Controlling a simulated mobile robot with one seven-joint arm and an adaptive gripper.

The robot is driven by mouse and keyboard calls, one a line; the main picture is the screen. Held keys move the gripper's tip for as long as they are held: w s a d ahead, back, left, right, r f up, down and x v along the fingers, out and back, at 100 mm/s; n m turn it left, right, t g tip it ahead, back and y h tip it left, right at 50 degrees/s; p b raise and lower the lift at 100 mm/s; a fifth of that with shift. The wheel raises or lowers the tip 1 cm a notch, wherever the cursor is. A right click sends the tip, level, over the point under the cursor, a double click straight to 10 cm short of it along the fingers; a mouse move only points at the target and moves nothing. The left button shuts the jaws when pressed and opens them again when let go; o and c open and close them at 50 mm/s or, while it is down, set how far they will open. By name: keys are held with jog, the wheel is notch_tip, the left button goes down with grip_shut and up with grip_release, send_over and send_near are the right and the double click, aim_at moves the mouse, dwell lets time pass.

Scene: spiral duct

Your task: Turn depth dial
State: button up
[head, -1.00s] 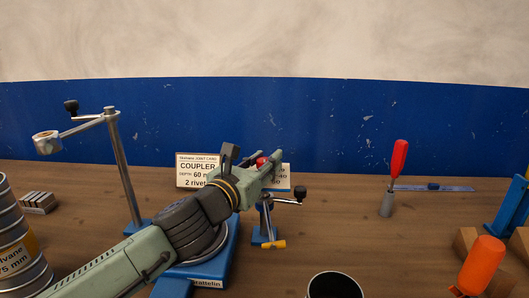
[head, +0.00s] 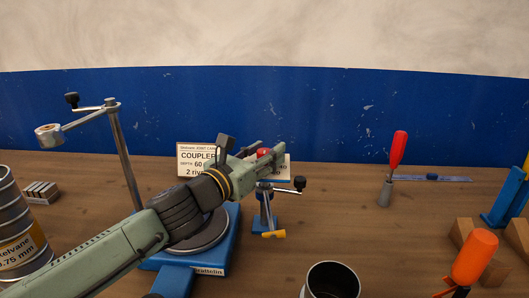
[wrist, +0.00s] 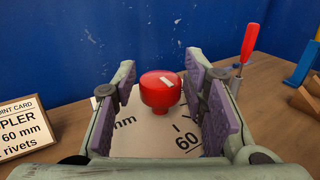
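The depth dial's red round knob (wrist: 160,92) with a pale mark on top stands in front of a white plate (wrist: 145,137) printed with "mm", "60" and black tick marks. My gripper (wrist: 162,98) is open, its purple-padded fingers to the left and right of the knob. Gaps show on both sides, so the pads look clear of it. In the head view the knob (head: 264,152) shows only as a small red patch behind my gripper (head: 268,151), and most of the dial is hidden. A card (head: 197,160) reads "COUPLER", depth 60 mm, 2 rivets.
A blue-based stand with a crank (head: 265,210) is right of my arm. A tall post with a swing arm (head: 122,160) stands left. A dark cup (head: 332,282), a red-handled tool (head: 397,155) and an orange-handled tool (head: 474,258) are to the right. The right-centre bench is mostly clear.

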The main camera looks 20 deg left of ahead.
jog(key=shift+o, duration=0.7)
jog(key=shift+f+y+b, duration=0.1)
jog(key=shift+y+b, duration=0.2)
jog(key=shift+b, duration=0.15)
